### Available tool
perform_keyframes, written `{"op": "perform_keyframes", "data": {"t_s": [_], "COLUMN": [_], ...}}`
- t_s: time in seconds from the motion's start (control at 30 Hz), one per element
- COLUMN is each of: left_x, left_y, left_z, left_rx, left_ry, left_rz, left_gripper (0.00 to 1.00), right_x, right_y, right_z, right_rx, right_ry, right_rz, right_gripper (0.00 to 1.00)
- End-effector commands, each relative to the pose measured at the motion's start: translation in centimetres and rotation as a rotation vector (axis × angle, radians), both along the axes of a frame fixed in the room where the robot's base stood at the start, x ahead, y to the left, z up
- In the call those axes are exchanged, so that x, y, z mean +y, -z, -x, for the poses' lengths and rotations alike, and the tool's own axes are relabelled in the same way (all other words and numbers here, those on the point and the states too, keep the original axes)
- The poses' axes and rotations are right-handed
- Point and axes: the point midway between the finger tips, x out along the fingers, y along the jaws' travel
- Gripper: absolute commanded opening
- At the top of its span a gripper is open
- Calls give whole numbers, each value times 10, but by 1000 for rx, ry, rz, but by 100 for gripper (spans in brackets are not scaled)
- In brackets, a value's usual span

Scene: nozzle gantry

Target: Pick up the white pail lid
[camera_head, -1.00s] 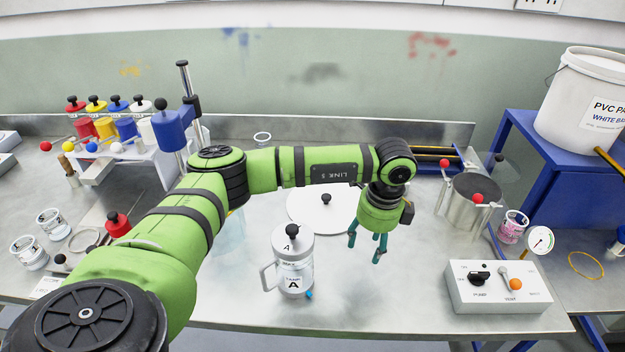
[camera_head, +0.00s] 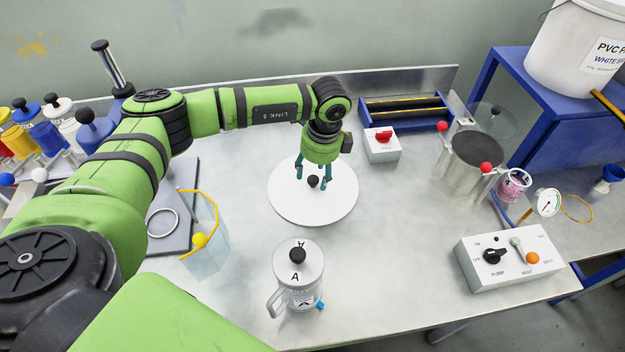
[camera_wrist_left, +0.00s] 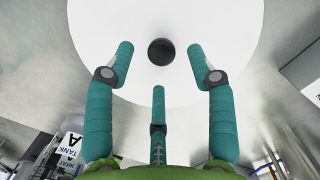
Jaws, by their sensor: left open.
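The white pail lid (camera_head: 318,208) is a flat white disc with a black knob (camera_head: 313,181) at its middle. It lies on the steel bench. My left gripper (camera_head: 312,186) points down over the lid, with its teal fingers open around the knob's place in the head view. In the left wrist view the lid (camera_wrist_left: 210,25) fills the upper middle, and the knob (camera_wrist_left: 160,51) shows between and a little beyond the open fingers (camera_wrist_left: 160,70). The fingers hold nothing, and I cannot tell whether they touch the lid. My right gripper is not in view.
A lidded jug marked A (camera_head: 298,275) stands in front of the lid. A white box with a red switch (camera_head: 383,143) is behind right. A steel pot (camera_head: 470,160) and control box (camera_head: 510,255) are at right. A white pail (camera_head: 575,50) stands on a blue stand.

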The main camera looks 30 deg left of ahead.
Motion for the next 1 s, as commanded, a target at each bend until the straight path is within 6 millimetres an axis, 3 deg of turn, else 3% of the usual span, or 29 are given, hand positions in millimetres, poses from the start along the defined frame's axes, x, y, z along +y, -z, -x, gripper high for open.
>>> {"op": "perform_keyframes", "data": {"t_s": [0.03, 0.2, 0.47, 0.6, 1.0], "left_x": [0, 3, 3, 3, 3], "left_y": [4, 25, 29, 28, 27], "left_z": [0, -1, -1, -1, -1], "left_rx": [3, 1, -1, -1, -1], "left_ry": [-1, -1, 0, 0, -1], "left_rz": [-3, 0, 0, 0, 1], "left_gripper": [56, 56, 56, 0, 0], "right_x": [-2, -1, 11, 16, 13], "right_y": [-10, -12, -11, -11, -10], "right_z": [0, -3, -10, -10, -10], "right_rx": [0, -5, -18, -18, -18], "right_ry": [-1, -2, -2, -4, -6], "right_rz": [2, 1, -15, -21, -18], "right_gripper": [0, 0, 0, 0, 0]}}
